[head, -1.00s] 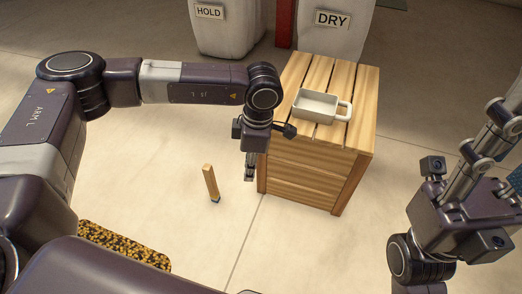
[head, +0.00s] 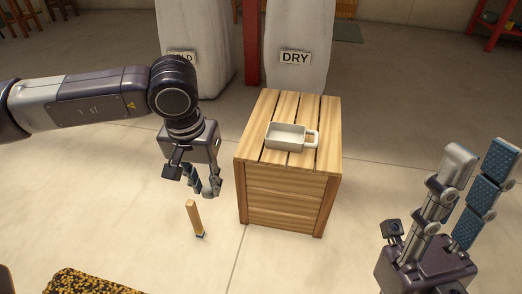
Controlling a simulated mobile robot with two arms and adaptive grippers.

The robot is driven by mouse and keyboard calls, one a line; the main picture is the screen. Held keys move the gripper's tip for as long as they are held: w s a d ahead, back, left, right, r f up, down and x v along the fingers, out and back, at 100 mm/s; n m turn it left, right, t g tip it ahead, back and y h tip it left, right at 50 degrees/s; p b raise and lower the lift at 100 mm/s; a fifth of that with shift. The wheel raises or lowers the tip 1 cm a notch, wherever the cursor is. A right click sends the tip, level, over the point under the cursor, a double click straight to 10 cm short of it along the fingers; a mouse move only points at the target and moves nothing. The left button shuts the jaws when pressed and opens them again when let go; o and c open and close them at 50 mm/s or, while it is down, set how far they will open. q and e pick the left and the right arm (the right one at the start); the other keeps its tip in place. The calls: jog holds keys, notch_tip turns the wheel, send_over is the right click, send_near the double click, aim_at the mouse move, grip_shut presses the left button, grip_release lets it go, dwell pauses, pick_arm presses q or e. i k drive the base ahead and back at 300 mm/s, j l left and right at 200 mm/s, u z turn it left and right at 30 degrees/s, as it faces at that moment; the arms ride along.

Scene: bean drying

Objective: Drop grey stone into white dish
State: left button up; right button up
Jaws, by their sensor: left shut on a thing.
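The white dish (head: 286,144), a rectangular one with a loop handle on its right, stands upright on the wooden crate (head: 290,197). My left gripper (head: 203,190) points down to the left of the crate, apart from it and from the dish. It is shut on a small grey thing, which I take to be the grey stone; the fingers mostly hide it. No other grey stone shows. My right gripper (head: 474,185) is at the lower right with its fingers pointing up, open and empty.
A wooden peg with a blue foot (head: 195,219) stands on the floor below my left gripper. Pale sacks stand behind the crate, one labelled DRY (head: 297,40). A speckled yellow-black mat (head: 95,284) lies at the lower left. A red post (head: 251,45) rises between the sacks.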

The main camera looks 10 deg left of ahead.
aim_at(294, 138)
jog(key=i+j, duration=0.25)
jog(key=i+j+z, duration=0.15)
jog(key=j, duration=0.25)
jog(key=i+j, duration=0.3)
jog(key=i+j+z, duration=0.15)
jog(key=j, duration=0.25)
jog(key=i+z, duration=0.1)
jog(key=z, duration=0.85)
